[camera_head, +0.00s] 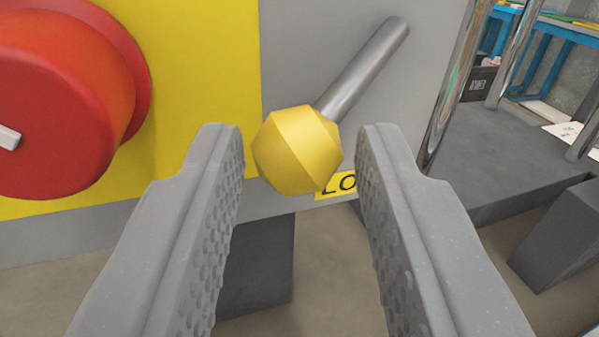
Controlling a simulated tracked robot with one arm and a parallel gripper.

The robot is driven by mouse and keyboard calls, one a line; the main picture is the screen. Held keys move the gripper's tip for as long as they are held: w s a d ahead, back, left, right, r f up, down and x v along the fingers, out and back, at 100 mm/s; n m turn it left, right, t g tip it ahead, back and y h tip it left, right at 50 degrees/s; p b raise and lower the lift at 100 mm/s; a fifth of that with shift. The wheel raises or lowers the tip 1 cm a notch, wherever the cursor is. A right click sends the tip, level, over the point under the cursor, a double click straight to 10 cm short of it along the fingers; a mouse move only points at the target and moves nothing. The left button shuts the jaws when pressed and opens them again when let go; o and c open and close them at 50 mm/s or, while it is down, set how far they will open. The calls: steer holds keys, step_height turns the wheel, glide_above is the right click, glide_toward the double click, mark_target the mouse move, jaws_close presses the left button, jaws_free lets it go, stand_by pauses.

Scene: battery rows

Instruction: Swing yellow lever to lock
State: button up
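The yellow lever has a faceted yellow knob (298,150) on a grey metal rod (363,68). The rod slants from the upper right down to the knob at lower left, in front of a grey panel. My gripper (298,145) is open, with one finger on each side of the knob. Narrow gaps show between the knob and both fingertips, so it does not look gripped. A yellow label (338,186) with the letters "LO" shows below right of the knob. The right finger hides the rest of the label.
A large red round knob (65,95) sits on a yellow panel (200,60) at the left. Shiny metal posts (455,85) stand at the right beside a dark platform (500,155). A blue-framed table (555,40) is behind at upper right. Floor shows below the panel.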

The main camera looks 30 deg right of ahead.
steer(key=c, duration=0.5)
steer(key=shift+a+r+m+p, duration=0.15)
steer(key=shift+r+m+p, duration=0.4)
steer(key=shift+p, duration=0.2)
steer(key=shift+r+m+y+p, duration=0.15)
steer(key=shift+m+y+p, duration=0.2)
steer(key=shift+m, duration=0.2)
steer(key=o, duration=1)
steer(key=shift+a, duration=0.1)
steer(key=shift+a, duration=0.1)
